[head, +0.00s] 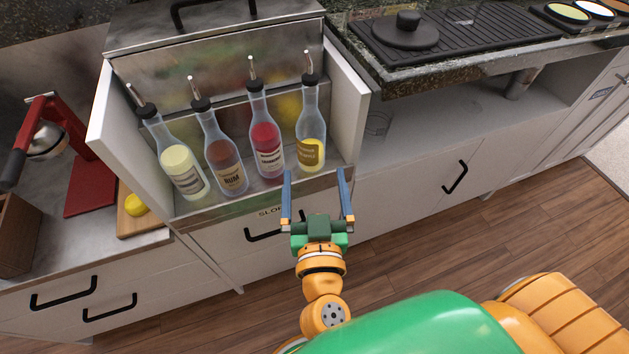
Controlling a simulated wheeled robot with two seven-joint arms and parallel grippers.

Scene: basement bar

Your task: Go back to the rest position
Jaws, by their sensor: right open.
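My right gripper (316,198) is in the lower middle of the head view, with two blue fingers spread apart and nothing between them. Its fingertips are in front of the bottle rack, just below the yellow-labelled bottle (311,135) at the rack's right end. I cannot tell whether they touch the rack's front edge. My right arm (323,280) reaches up from the bottom of the picture. My left gripper is not in view.
The open metal rack (240,197) holds bottles with pour spouts, including a red one (266,140). A red juicer (75,160) stands on the left counter. A drip mat (460,40) lies on the right counter. Wooden floor (480,230) is clear at right.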

